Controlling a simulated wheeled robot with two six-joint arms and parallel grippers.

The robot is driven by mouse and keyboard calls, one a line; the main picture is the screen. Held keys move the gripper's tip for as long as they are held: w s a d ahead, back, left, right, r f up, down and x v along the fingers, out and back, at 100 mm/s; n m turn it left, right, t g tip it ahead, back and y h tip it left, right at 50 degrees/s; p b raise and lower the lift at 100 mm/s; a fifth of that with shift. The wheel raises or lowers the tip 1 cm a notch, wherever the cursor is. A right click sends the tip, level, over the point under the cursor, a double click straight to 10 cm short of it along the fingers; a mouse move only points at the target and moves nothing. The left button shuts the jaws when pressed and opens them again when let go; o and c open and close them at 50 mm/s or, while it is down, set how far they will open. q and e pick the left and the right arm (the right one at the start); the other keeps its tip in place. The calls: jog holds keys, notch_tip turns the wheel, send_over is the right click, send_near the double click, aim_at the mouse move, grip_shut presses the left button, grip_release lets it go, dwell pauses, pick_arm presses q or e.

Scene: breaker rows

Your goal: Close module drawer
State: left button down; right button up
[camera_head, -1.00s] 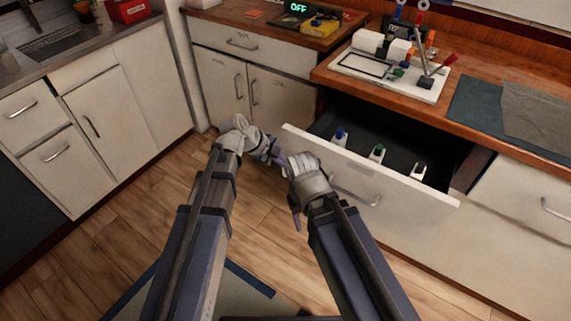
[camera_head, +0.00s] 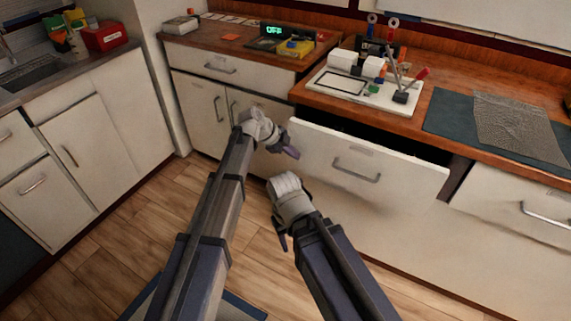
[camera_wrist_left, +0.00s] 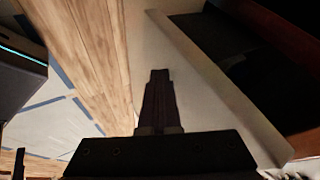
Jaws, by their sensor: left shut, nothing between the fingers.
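The module drawer (camera_head: 375,170) has a cream front with a metal handle. It stands slightly out of the counter, with a dark gap above its top edge; its contents are hidden in the head view. In the left wrist view the drawer front (camera_wrist_left: 208,88) runs diagonally, with the dark interior to its right. My left gripper (camera_head: 291,152) is shut and empty at the left end of the front; its fingers (camera_wrist_left: 160,80) overlap the front's face, and I cannot tell whether they touch. My right gripper (camera_head: 280,232) is lower, in front of the drawer, apart from the handle; its jaws are unclear.
A white tray (camera_head: 350,97) with several small parts sits on the wooden counter above the drawer. A dark mat (camera_head: 455,122) with a grey sheet (camera_head: 515,118) lies to its right. Closed cabinets stand left and right. The wooden floor (camera_head: 110,240) at left is clear.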

pick_arm(q)
jog(key=w+d, duration=0.2)
jog(key=w, duration=0.1)
jog(key=w+d, duration=0.3)
jog(key=w, duration=0.2)
jog(key=shift+w+d, duration=0.3)
jog(key=shift+d, duration=0.1)
jog(key=shift+w+d, duration=0.1)
jog(key=shift+w, duration=0.05)
jog(key=shift+w+d+r, duration=0.1)
jog(key=shift+w, duration=0.05)
